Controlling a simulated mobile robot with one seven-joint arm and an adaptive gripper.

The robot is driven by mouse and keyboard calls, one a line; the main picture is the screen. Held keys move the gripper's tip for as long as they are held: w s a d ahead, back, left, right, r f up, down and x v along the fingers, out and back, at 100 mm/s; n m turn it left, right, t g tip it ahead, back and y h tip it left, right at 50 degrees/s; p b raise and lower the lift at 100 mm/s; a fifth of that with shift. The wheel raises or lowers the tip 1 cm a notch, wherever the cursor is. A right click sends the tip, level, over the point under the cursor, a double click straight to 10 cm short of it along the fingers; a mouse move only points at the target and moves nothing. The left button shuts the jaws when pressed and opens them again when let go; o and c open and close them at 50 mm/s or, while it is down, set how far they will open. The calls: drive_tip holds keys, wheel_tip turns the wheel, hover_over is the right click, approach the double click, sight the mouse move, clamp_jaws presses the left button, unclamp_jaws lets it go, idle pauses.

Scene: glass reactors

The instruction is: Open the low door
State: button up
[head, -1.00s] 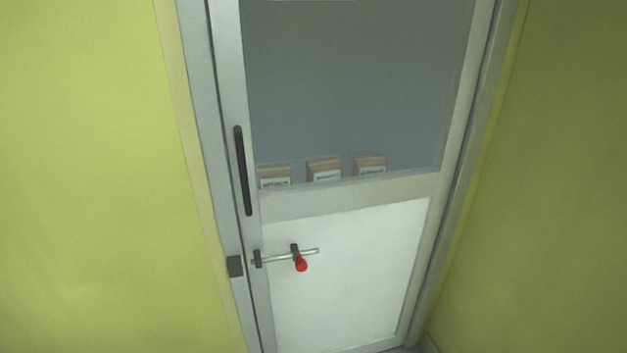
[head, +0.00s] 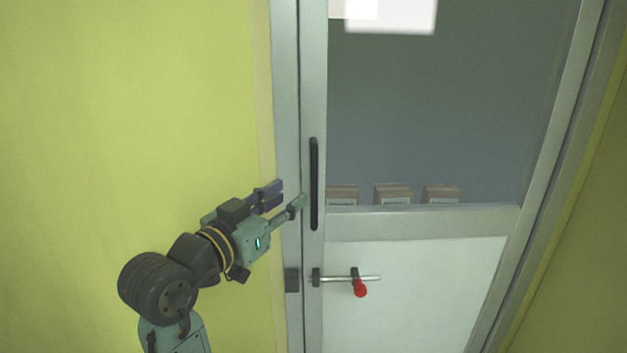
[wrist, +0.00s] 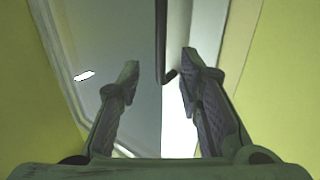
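The door has a grey frame, a white lower panel (head: 430,270) and a large window above; it looks shut. A long black vertical handle (head: 314,185) is on its left stile. Below it is a metal slide bolt (head: 338,278) with a red knob (head: 360,289) hanging down. The rod's left end stops near its left bracket, apart from the dark catch (head: 292,280) on the jamb. My gripper (head: 290,193) is open and empty, just left of the handle, fingers toward it. In the wrist view the handle (wrist: 161,40) appears between the spread fingers (wrist: 160,65); contact is not visible.
Yellow-green walls stand left (head: 120,100) and right (head: 590,250) of the doorway. Behind the glass are several brown boxes (head: 393,193) with pale labels. A white sheet (head: 392,14) shows at the top of the window.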

sight(312, 179)
drive_tip(key=p+x, duration=0.2)
drive_tip(key=x, duration=0.8)
drive_tip(key=shift+c, duration=0.4)
clamp_jaws()
